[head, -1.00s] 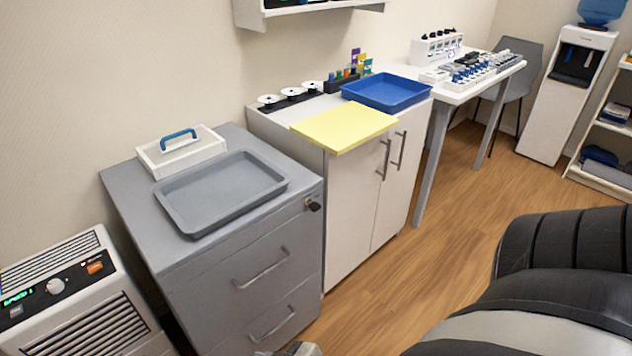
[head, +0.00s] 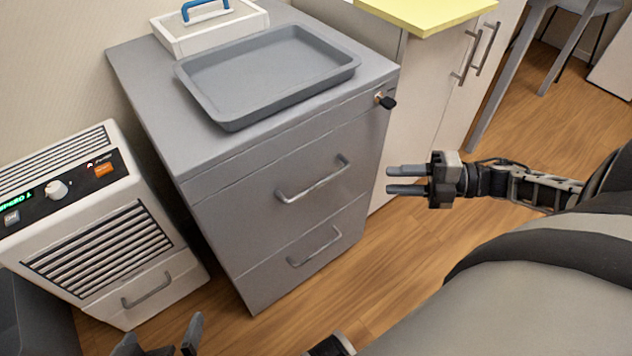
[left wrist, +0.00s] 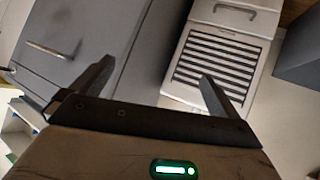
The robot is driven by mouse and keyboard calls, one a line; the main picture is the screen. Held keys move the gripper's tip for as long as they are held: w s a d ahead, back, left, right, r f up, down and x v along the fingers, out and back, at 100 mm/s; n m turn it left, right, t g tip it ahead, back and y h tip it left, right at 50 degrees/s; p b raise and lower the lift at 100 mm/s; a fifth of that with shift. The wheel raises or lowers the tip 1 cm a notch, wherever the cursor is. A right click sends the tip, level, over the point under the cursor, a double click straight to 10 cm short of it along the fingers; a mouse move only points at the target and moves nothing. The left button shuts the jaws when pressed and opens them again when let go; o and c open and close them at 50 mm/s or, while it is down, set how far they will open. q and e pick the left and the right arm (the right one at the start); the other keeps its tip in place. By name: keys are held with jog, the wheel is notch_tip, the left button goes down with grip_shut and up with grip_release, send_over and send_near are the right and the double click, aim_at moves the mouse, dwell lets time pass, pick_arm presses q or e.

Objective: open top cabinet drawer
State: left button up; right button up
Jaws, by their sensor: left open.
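The grey cabinet (head: 150,95) stands with its drawers closed. The top drawer (head: 250,190) has a bar handle (head: 313,180); a second handle (head: 315,247) is on the drawer below. A black key or knob (head: 386,101) sits in the strip above. My left gripper (head: 162,338) is open and empty at the bottom edge of the head view, apart from the cabinet and lower left of it. In the left wrist view, its fingers (left wrist: 155,72) are spread, with the cabinet (left wrist: 85,45) to the left. My right gripper (head: 390,180) is open and empty, right of the cabinet, fingers pointing left.
A white appliance (head: 100,262) with a vent grille stands left of the cabinet. A grey tray (head: 265,75) and a white box (head: 215,30) with a blue handle lie on the cabinet. A white cupboard (head: 435,110) stands to the right. Wood floor in front is free.

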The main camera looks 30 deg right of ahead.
jog(key=b, duration=0.2)
send_near(327, 181)
jog(key=x, duration=0.9)
jog(key=shift+w+a, duration=0.2)
jog(key=shift+w+a+f, duration=0.15)
jog(key=shift+w+a, duration=0.2)
jog(key=shift+a, duration=0.15)
pick_arm(q)
jog(key=shift+w+d+f, duration=0.25)
jog(key=shift+d+f, duration=0.2)
jog(key=shift+f, duration=0.1)
jog(key=shift+s+f, duration=0.1)
jog(key=shift+s, duration=0.1)
pick_arm(e)
grip_shut()
